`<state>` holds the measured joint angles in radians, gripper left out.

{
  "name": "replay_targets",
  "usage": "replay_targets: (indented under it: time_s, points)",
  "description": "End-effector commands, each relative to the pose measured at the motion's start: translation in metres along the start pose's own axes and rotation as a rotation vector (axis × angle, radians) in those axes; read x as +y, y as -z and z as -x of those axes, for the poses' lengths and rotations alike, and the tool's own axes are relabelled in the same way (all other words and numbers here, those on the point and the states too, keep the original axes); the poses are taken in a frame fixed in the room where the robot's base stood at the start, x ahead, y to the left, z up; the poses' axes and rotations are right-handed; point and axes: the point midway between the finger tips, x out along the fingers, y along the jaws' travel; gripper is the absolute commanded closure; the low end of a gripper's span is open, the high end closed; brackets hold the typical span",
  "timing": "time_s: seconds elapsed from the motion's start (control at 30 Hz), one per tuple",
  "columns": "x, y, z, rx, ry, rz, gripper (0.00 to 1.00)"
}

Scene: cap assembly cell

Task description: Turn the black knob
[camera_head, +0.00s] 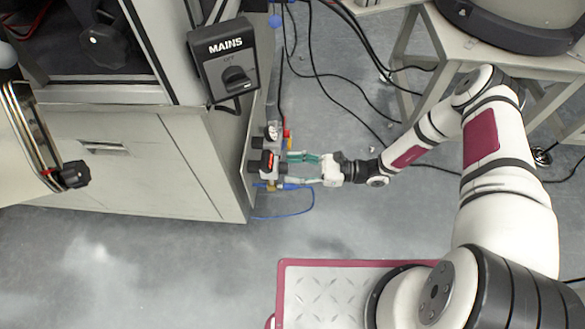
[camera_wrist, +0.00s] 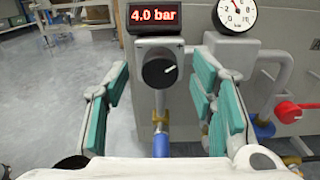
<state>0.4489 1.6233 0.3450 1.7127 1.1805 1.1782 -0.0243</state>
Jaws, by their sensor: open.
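In the wrist view a round black knob (camera_wrist: 158,71) with a white pointer line sits on a grey regulator body (camera_wrist: 145,48), under a red display (camera_wrist: 154,15) reading "4.0 bar". The pointer slants up to the right. My gripper (camera_wrist: 160,82) is open, its teal-padded fingers to the left and right of the knob, with visible gaps on both sides. Nothing is between the fingers in front of the knob. In the head view my gripper (camera_head: 291,170) points left at the regulator beside the cabinet; the knob is too small to make out there.
A pressure gauge (camera_wrist: 235,13) and a red valve handle (camera_wrist: 289,112) are right of the regulator. A MAINS switch box (camera_head: 224,60) with its own black knob is on the cabinet (camera_head: 150,165). Black cables (camera_head: 340,72) lie on the floor. A grey table (camera_head: 440,55) stands upper right.

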Motion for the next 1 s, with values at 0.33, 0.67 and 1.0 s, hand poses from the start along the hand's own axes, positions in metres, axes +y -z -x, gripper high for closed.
replay_targets:
  time_s: [0.33,0.67,1.0]
  points:
    - [0.0003,0.0000,-0.0065,0.001,-0.001,0.001,0.49]
    - [0.0003,0.0000,-0.0064,0.001,-0.001,0.000,0.97]
    - [0.0002,0.0002,-0.0063,0.001,-0.001,-0.053,0.97]
